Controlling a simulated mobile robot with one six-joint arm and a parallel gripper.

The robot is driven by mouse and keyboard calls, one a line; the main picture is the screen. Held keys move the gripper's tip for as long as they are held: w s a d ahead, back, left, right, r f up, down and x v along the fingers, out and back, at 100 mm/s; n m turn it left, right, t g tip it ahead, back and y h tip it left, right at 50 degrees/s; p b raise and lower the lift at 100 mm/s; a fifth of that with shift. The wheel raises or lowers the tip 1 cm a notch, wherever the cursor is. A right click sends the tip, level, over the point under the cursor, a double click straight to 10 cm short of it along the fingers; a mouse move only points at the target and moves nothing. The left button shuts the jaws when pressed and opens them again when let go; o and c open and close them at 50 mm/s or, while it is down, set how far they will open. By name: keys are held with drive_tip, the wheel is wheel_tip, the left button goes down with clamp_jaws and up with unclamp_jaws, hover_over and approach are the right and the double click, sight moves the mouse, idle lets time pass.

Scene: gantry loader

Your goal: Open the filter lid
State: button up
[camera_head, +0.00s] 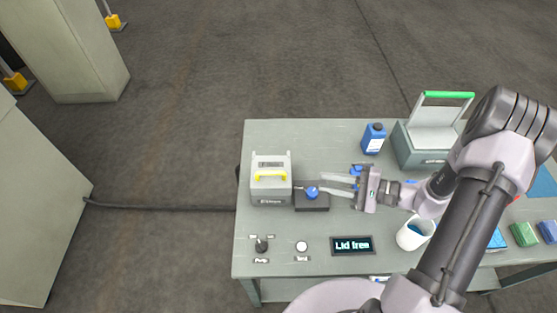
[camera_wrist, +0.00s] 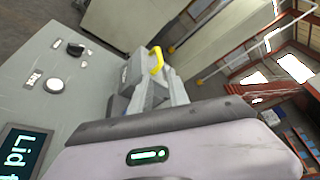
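A grey box (camera_head: 270,164) with a yellow handle (camera_head: 270,177) on its lid stands at the left of the bench, and the lid looks shut. Its label is too small to read surely. The yellow handle also shows beyond my fingers in the wrist view (camera_wrist: 156,60). My gripper (camera_head: 322,181) is to the right of this box, with its fingers pointing left toward it. The fingers are apart, with nothing between them, and do not touch the handle. A dark block (camera_head: 312,204) with a blue knob (camera_head: 312,192) is near the fingertips. A display (camera_head: 352,245) reads "Lid free".
A box with a green handle (camera_head: 447,95) and a raised lid stands at the back right, beside a blue bottle (camera_head: 374,139). A black knob (camera_head: 262,245), a white button (camera_head: 302,246) and a white mug (camera_head: 412,235) are toward the front. Bench behind the grey box is clear.

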sight(275, 174)
drive_tip(key=b+x, duration=0.3)
drive_tip(key=x, duration=1.4)
drive_tip(key=shift+s+a, duration=0.1)
drive_tip(key=shift+a, duration=0.15)
drive_tip(key=shift+c, duration=0.2)
clamp_jaws()
